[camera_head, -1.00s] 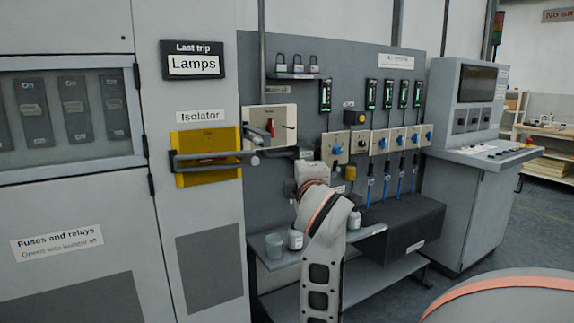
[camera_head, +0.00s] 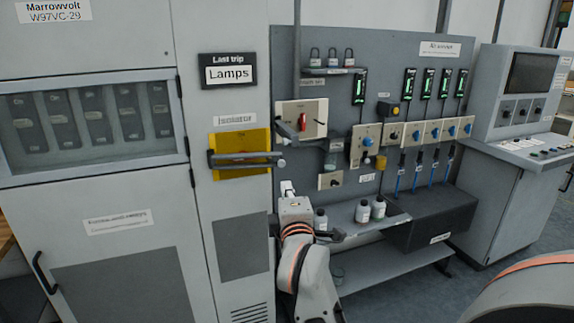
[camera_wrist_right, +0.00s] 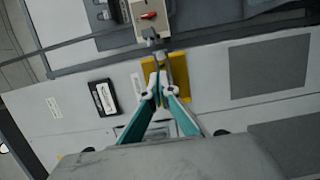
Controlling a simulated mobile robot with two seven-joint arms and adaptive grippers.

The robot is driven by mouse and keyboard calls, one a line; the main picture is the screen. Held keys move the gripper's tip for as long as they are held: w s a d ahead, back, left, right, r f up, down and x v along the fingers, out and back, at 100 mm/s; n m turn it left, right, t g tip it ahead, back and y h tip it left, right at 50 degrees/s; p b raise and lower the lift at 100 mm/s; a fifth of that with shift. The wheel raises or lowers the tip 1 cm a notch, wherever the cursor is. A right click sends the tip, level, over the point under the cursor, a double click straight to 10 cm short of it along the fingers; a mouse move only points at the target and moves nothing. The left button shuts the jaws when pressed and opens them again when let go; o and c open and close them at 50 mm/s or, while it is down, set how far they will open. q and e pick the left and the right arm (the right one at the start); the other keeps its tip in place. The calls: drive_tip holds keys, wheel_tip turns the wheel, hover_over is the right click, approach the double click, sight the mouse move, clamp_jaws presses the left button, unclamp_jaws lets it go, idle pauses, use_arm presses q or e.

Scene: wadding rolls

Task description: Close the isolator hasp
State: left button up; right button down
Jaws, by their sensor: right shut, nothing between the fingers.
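The isolator has a yellow plate (camera_head: 228,142) on the grey cabinet, crossed by a grey hasp bar (camera_head: 240,156) with a rounded end at its right. The plate also shows in the right wrist view (camera_wrist_right: 180,78), turned sideways. A red switch handle (camera_head: 302,122) sits on a pale box to the right of the plate. My left gripper is not in view.
Several bottles stand on the shelf (camera_head: 395,219) right of my right arm. A dark box (camera_head: 430,222) and a control console (camera_head: 510,190) are farther right. The tall cabinet (camera_head: 120,250) fills the left. Open floor lies at lower right.

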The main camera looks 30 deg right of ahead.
sight(282, 164)
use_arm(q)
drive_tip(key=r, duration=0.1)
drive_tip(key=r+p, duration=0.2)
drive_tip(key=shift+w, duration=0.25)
use_arm(e)
drive_tip(key=x, duration=1.2)
drive_tip(key=shift+w+d+r, duration=0.1)
drive_tip(key=shift+d, duration=0.05)
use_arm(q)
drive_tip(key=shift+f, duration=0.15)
